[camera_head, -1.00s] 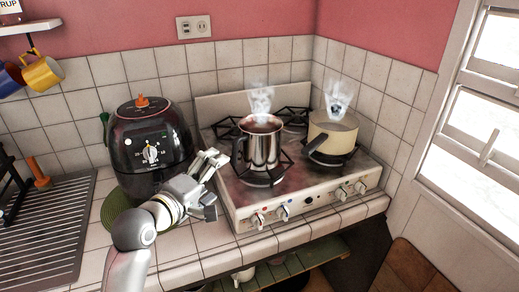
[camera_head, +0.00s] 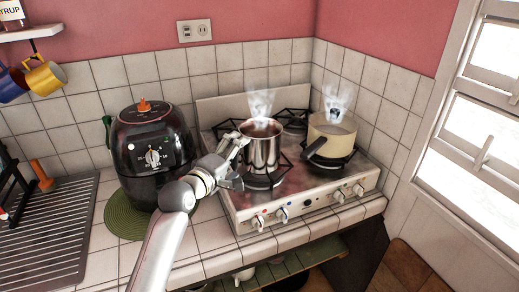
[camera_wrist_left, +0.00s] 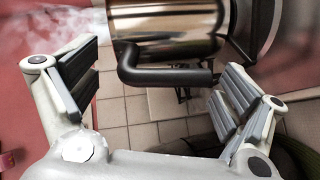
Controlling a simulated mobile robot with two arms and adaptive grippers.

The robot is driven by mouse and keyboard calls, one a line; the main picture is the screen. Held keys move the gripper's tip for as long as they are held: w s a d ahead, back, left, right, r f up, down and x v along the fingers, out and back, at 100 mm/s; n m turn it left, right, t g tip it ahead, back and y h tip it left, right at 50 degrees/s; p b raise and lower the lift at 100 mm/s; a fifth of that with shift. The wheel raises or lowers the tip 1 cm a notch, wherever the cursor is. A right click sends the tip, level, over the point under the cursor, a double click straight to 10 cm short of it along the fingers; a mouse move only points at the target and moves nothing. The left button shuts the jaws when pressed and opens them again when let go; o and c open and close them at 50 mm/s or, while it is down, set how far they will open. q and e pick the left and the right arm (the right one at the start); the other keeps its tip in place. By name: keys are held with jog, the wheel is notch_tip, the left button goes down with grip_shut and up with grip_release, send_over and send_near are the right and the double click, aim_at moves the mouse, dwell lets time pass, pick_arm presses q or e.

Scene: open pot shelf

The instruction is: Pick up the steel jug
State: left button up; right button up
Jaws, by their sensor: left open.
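The steel jug (camera_head: 262,150) stands upright on a burner at the front left of the stove, with steam rising above it. It is shiny and cylindrical, with dark contents. In the left wrist view the jug (camera_wrist_left: 168,22) lies ahead, with its black handle (camera_wrist_left: 165,75) between my two open fingers. My left gripper (camera_head: 238,160) is open at the jug's left side in the head view, and it also shows in the left wrist view (camera_wrist_left: 160,85). The fingers do not close on the handle. In the head view the gripper hides the handle. My right gripper is not in view.
A cream pot (camera_head: 332,138) with a dark handle steams on the burner at right. The stove front (camera_head: 305,205) has several knobs. A ribbed drainer (camera_head: 50,230) lies at far left.

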pick_arm(q)
jog(key=shift+w+d+f, duration=0.15)
jog(key=shift+w+d, duration=0.15)
jog(key=shift+w, duration=0.2)
jog(key=shift+c, duration=0.3)
jog(key=c, duration=1.7)
jog(key=shift+r, duration=0.3)
jog(key=shift+c, duration=0.5)
jog(key=shift+w, duration=0.1)
